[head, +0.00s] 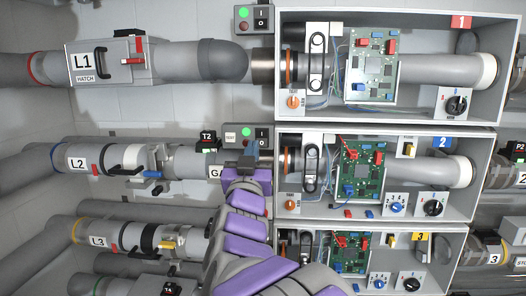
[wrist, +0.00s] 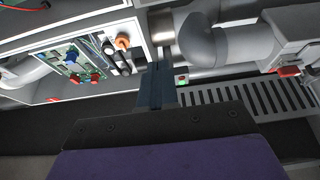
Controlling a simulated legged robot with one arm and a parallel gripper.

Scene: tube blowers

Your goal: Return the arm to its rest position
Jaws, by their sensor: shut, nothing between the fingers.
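My gripper (head: 250,160) is at the end of my purple and grey arm, which reaches up from the bottom of the head view. It is in front of the L2 pipe line, just left of the middle open box. In the wrist view my gripper (wrist: 158,75) shows its dark fingers together with nothing between them. The fingers cover part of the pipe label behind them in the head view. I cannot tell their exact distance from the wall.
Three open boxes with circuit boards stand at the right: top (head: 385,10), middle (head: 478,135) and lower (head: 455,240). Pipes L1 (head: 200,60), L2 (head: 90,158) and L3 (head: 95,230) run left. A switch panel (head: 250,136) is close above my gripper.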

